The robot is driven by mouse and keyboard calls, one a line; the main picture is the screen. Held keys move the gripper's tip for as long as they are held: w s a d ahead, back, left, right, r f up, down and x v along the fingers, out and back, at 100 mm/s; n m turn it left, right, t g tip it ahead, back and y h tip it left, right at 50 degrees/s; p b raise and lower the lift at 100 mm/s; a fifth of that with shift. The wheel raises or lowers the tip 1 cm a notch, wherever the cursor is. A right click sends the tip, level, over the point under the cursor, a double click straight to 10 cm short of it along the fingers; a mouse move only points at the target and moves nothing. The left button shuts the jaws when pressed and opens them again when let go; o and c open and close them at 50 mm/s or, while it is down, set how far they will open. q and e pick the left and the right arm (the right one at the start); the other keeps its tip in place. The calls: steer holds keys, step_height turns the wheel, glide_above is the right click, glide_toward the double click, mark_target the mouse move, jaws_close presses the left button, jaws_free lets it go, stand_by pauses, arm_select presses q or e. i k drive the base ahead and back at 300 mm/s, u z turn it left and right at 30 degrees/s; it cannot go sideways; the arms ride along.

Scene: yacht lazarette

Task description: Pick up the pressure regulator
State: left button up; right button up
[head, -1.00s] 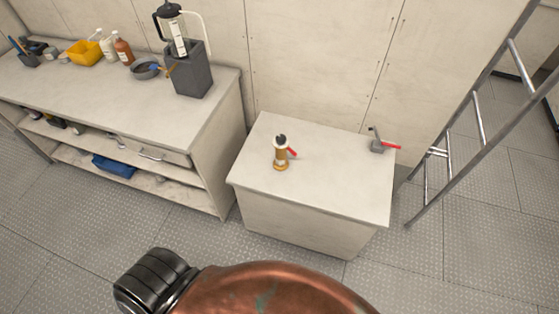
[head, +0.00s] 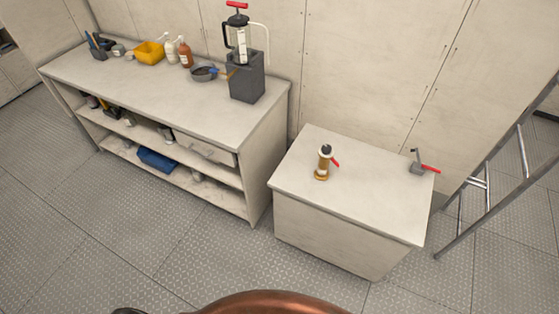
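Neither of my grippers is in view. Nothing touches either fitting.
A long workbench (head: 170,86) stands at the left with a yellow bin (head: 150,52), bottles, a grey pan (head: 203,74) and a grey block (head: 247,85) holding a pump-like device. A metal ladder (head: 492,200) leans at the right. The floor in front is clear.

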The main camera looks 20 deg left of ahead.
mark_target(321, 174)
steer(key=u, duration=1.85)
steer(key=i, duration=2.25)
steer(key=z, duration=2.15)
